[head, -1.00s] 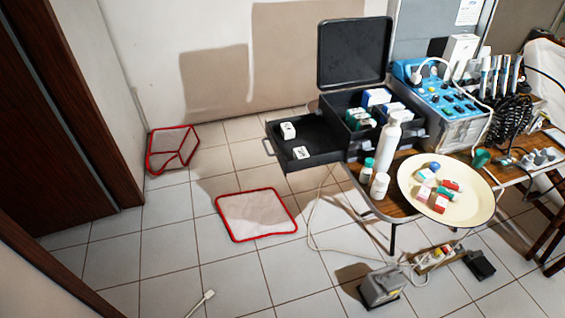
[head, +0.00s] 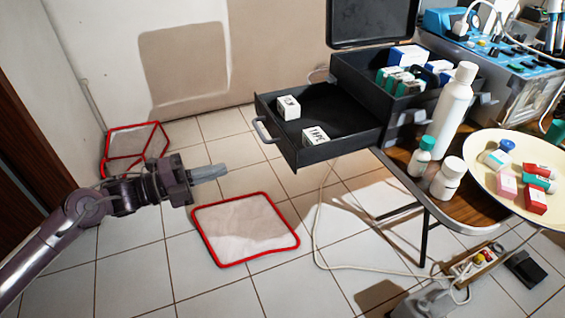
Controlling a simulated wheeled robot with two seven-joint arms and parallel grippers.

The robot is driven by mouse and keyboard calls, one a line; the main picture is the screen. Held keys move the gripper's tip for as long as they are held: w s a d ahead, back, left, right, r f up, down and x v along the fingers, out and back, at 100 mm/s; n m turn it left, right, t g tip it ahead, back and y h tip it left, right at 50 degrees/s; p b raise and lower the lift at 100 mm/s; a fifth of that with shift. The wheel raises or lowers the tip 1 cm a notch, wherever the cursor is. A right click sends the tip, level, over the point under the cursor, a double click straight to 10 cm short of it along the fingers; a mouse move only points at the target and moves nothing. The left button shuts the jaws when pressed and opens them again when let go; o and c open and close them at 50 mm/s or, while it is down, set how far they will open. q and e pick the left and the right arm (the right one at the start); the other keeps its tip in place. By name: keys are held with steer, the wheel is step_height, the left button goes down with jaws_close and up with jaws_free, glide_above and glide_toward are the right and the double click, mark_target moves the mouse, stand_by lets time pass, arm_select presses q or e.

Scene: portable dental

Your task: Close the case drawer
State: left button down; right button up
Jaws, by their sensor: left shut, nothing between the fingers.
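The black case (head: 352,76) stands on the wooden table with its lid (head: 372,22) up. Its drawer (head: 335,108) is pulled out to the left, and two small white boxes sit in it, one (head: 288,107) near the handle end and one (head: 315,137) at the front edge. The grey drawer handle (head: 263,130) is on the drawer's left end. My left gripper (head: 222,171) is shut and empty, pointing right. In the picture it is left of and below the handle, apart from it. My right gripper is out of view.
A tall white bottle (head: 453,110), a green-capped bottle (head: 421,157) and a white jar (head: 447,178) stand close to the case on the table (head: 465,207). A cream plate (head: 488,149) holds small packs. A red-edged mat (head: 247,228) lies on the floor.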

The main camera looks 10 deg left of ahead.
mark_target(286, 152)
arm_select(q)
steer(key=b+x, duration=0.1)
steer(key=x, duration=1.1)
steer(key=shift+d+r, duration=0.15)
steer(key=shift+d, duration=0.05)
steer(key=shift+w+d, duration=0.45)
steer(key=shift+d, duration=0.1)
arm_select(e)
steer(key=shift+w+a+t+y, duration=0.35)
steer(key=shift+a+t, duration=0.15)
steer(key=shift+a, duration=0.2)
arm_select(q)
steer(key=shift+d, duration=0.1)
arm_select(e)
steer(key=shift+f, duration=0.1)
